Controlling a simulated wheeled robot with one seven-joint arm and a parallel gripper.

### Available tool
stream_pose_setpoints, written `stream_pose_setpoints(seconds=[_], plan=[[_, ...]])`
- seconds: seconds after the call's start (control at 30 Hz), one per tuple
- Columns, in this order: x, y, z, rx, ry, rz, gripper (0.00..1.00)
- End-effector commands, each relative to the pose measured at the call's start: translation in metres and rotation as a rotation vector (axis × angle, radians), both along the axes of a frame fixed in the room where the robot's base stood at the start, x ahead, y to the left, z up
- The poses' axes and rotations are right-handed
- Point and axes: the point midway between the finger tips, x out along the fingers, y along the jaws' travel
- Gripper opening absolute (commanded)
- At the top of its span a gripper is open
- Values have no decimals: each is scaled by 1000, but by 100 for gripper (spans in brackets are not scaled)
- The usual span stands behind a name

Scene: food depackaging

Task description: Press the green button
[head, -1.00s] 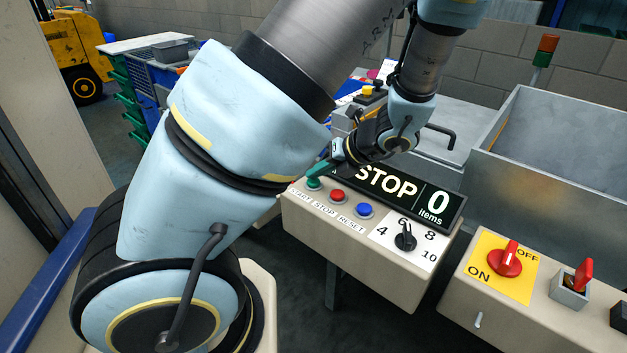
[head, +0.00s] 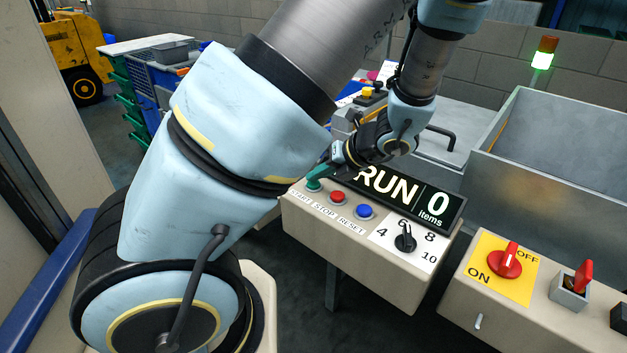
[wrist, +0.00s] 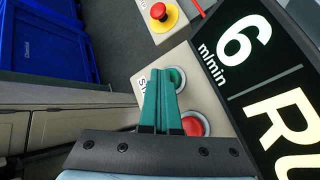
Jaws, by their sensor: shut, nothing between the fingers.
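The green button (wrist: 180,80) sits in a pale ring on the beige control panel (head: 350,251), above the word START. My gripper (wrist: 163,75) is shut, its two green fingers side by side with nothing between them. Its tips reach the green button and partly cover it in the wrist view. In the head view my gripper (head: 316,178) comes down onto the button (head: 313,185) from the upper right. I cannot tell how far the button is pushed in. The display (head: 400,196) reads RUN and 0 items.
A red button (head: 337,197) and a blue button (head: 364,211) sit right of the green one. A black selector knob (head: 405,239) and a red ON/OFF switch (head: 506,261) lie further right. The signal lamp (head: 542,60) glows green. A red-on-yellow emergency stop (wrist: 159,12) shows in the wrist view.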

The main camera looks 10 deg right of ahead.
Motion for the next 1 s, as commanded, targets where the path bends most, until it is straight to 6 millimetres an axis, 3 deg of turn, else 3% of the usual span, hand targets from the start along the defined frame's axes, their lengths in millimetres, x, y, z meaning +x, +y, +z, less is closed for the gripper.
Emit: stream_pose_setpoints(seconds=[0.27,0.67,1.0], plan=[[0,0,16,0,1,-1,0],[0,0,17,0,0,0,0],[0,0,45,0,0,0,0]])
